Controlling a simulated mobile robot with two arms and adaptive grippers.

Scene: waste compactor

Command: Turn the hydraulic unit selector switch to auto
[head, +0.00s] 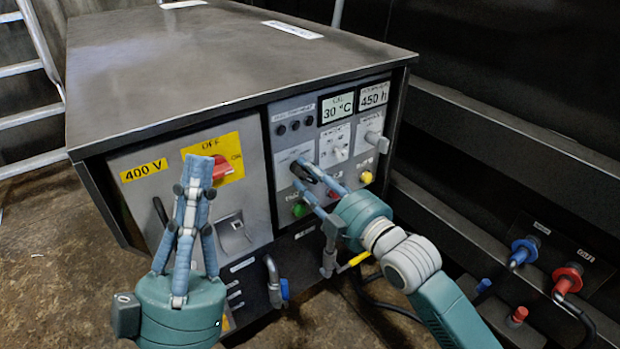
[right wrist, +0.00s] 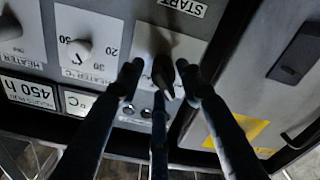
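The hydraulic unit's control panel (head: 295,157) is on the right half of the metal cabinet's front. The dark selector switch (right wrist: 164,72) shows in the right wrist view, which sees the panel upside down. My right gripper (right wrist: 160,75) has its fingers spread around the switch, with small gaps beside it; I cannot tell whether any finger touches. In the head view my right gripper (head: 308,174) largely hides the switch, and its setting cannot be read. My left gripper (head: 199,165) has its fingers together, empty, in front of the red main switch (head: 226,168) on its yellow plate.
A white heater knob (head: 338,153) and displays (head: 337,107) are near the switch. Green (head: 299,210) and yellow (head: 366,177) buttons sit close to my right gripper. A pipe with a blue handle (head: 285,288) sticks out below. Red and blue hose couplings (head: 567,280) are at right.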

